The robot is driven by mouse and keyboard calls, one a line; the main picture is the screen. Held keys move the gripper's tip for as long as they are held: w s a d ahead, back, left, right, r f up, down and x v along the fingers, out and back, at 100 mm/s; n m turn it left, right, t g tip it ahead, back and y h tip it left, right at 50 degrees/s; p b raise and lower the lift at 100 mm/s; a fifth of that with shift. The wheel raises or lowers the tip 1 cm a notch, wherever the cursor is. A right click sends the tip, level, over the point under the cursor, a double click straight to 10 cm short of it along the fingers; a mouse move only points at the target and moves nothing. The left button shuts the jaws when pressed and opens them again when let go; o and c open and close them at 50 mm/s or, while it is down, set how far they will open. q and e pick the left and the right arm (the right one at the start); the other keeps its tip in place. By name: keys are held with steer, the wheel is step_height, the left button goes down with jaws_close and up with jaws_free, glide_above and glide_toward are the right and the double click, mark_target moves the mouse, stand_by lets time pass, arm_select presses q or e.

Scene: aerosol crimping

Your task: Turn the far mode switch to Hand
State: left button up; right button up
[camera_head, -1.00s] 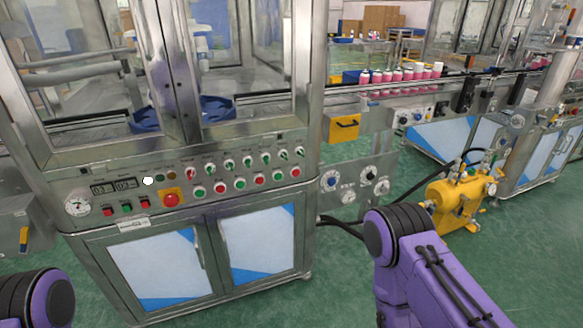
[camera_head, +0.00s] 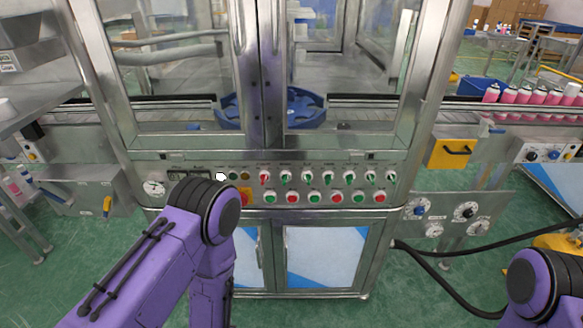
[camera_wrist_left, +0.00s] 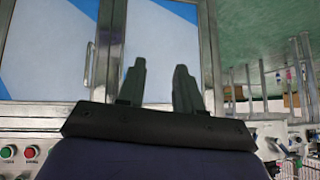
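The control panel (camera_head: 335,160) of the steel machine is in the middle of the head view. My left gripper (camera_wrist_left: 160,85) shows in the left wrist view, fingers apart and empty, in front of the cabinet doors. It is hidden in the head view. My right gripper is out of view.
Red and green buttons (camera_head: 314,197) line the panel below the switches. My left arm covers part of the panel's left side. A grey plate with dials (camera_head: 466,211) and a yellow box (camera_head: 451,153) are at right. Black hoses (camera_head: 440,280) run near the green floor.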

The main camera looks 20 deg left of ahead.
arm_select(q)
steer(key=w+d+r+m+t+p, duration=0.3)
steer(key=w+d+r+t, duration=0.1)
steer(key=w+r, duration=0.6)
steer(key=m+t+y+p, duration=0.1)
steer(key=m+t+p, duration=0.2)
steer(key=t+p, duration=0.25)
glide_toward(287, 181)
steer(key=shift+t, duration=0.25)
steer(key=p+x, duration=0.1)
steer(key=x, duration=0.6)
steer(key=shift+w+a+f, duration=0.1)
steer(key=shift+w+a, duration=0.05)
steer(key=shift+w, duration=0.1)
steer(key=shift+w+a, duration=0.15)
steer(key=shift+w, duration=0.3)
jaws_close()
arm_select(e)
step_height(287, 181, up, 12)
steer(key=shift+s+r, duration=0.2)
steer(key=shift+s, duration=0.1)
